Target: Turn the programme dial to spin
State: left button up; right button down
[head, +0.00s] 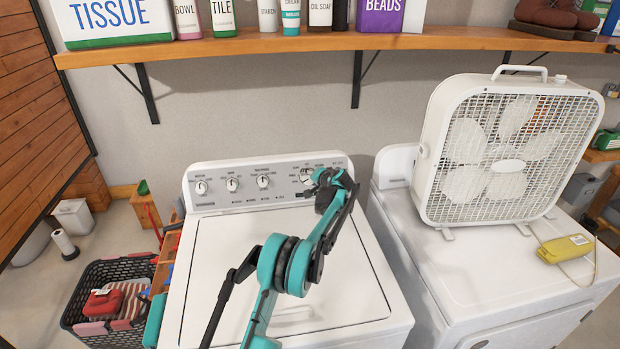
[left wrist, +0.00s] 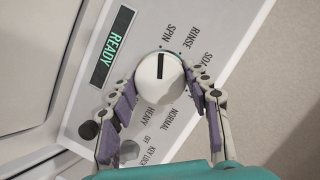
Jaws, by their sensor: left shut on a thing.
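The programme dial (left wrist: 160,88) is a round white knob with a black pointer line on the washer's control panel. In the left wrist view the line points to the top of the picture, towards the SPIN label (left wrist: 169,34); exact alignment is hard to tell. RINSE, SOAK, NORMAL and HEAVY are printed around it. My left gripper (left wrist: 168,95) is shut on the dial, its purple-padded fingers on either side. In the head view my left gripper (head: 325,182) is at the panel's right end and partly covers the dial (head: 306,175). My right gripper is not in view.
A lit display (left wrist: 113,46) reads READY beside the dial. Several smaller knobs sit on the panel left of my gripper. A box fan (head: 500,150) and yellow device (head: 566,249) stand on the right appliance. A wooden shelf (head: 250,46) with boxes and bottles runs above.

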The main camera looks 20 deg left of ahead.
pick_arm(q)
jog(key=shift+n, duration=0.4)
jog(key=o, duration=1.2)
jog(key=shift+c, duration=0.2)
jog(key=v, duration=1.2)
jog(key=shift+a+r, duration=0.1)
jog(key=shift+a, duration=0.05)
